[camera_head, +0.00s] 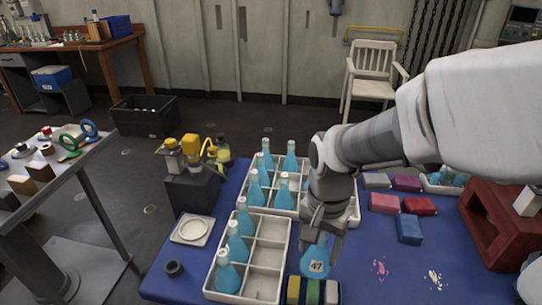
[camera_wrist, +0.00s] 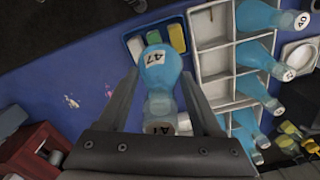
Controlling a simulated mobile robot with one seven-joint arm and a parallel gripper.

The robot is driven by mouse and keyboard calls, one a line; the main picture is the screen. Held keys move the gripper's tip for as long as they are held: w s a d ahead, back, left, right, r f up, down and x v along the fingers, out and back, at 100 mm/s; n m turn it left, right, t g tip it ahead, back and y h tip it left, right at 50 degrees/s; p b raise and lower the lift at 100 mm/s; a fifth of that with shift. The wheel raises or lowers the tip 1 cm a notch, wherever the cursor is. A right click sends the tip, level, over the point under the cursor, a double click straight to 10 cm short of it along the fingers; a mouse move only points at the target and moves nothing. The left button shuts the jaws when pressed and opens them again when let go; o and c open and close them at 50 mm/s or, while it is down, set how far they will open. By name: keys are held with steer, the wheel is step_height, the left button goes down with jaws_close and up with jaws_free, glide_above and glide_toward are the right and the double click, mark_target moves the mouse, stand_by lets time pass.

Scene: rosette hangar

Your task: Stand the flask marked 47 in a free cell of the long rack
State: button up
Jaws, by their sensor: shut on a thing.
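The flask marked 47 (camera_head: 316,264) is light blue, and its label also shows in the wrist view (camera_wrist: 158,62). My gripper (camera_head: 323,222) is shut on its neck, with a finger on each side in the wrist view (camera_wrist: 160,95). The flask hangs beside the right side of the near white rack (camera_head: 207,288), over or near a small tray of coloured blocks. Blue flasks (camera_head: 237,247) fill the left row of that rack; its right-row cells look empty. Another white rack (camera_head: 295,213) stands behind, holding several flasks, partly hidden by my arm. I cannot tell which is the long rack.
The tray of yellow and green blocks (camera_head: 312,292) is at the blue table's front edge. Yellow-topped items on a dark block (camera_head: 190,190) and a white plate (camera_head: 193,230) stand left. Coloured blocks (camera_head: 385,203) and a red stand (camera_head: 500,225) are right.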

steer(key=shift+a+f+b, duration=1.2)
steer(key=shift+a+f, duration=1.55)
steer(key=shift+a, duration=0.15)
steer(key=shift+a+f+b, duration=1.15)
steer(key=shift+a+f, duration=1.55)
steer(key=shift+a, duration=0.2)
steer(key=shift+f, duration=0.1)
steer(key=shift+f, duration=0.1)
steer(key=o, duration=1)
steer(key=shift+o, duration=0.2)
